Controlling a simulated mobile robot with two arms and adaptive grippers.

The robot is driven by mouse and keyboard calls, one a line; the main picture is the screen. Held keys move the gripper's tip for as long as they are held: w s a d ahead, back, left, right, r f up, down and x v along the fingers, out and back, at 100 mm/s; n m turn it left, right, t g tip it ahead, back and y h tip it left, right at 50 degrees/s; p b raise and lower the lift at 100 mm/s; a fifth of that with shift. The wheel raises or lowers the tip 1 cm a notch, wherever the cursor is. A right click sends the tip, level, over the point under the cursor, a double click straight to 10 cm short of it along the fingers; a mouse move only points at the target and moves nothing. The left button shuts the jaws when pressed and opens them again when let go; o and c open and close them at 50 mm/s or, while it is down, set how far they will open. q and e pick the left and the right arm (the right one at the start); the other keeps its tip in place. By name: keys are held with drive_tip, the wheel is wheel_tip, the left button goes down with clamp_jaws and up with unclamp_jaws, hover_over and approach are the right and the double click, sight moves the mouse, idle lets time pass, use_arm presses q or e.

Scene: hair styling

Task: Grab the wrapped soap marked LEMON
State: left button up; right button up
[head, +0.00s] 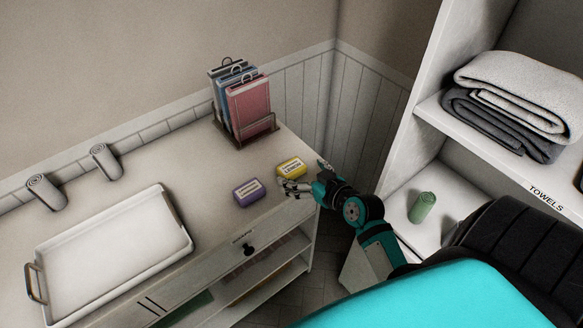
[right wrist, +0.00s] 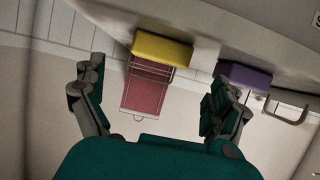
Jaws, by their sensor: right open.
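The wrapped soap marked LEMON (head: 291,168) is a yellow block with a pale label. It lies on the counter near its right end. In the right wrist view the yellow soap (right wrist: 161,49) shows ahead, between the lines of the two fingers. My right gripper (head: 296,188) is open and empty just in front of the yellow soap, to the right of a purple wrapped soap (head: 248,192). The purple soap also shows in the right wrist view (right wrist: 244,76), beyond one finger. My left gripper is not in view.
A white tray (head: 112,262) and two rolled grey towels (head: 104,160) lie to the left. A shelf with folded towels (head: 515,95) and a green roll (head: 422,207) stands to the right.

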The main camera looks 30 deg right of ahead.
sight(293, 167)
drive_tip(key=p+x, duration=0.1)
drive_tip(key=x, duration=0.4)
drive_tip(key=shift+d+f, duration=0.15)
drive_tip(key=c, duration=1.3)
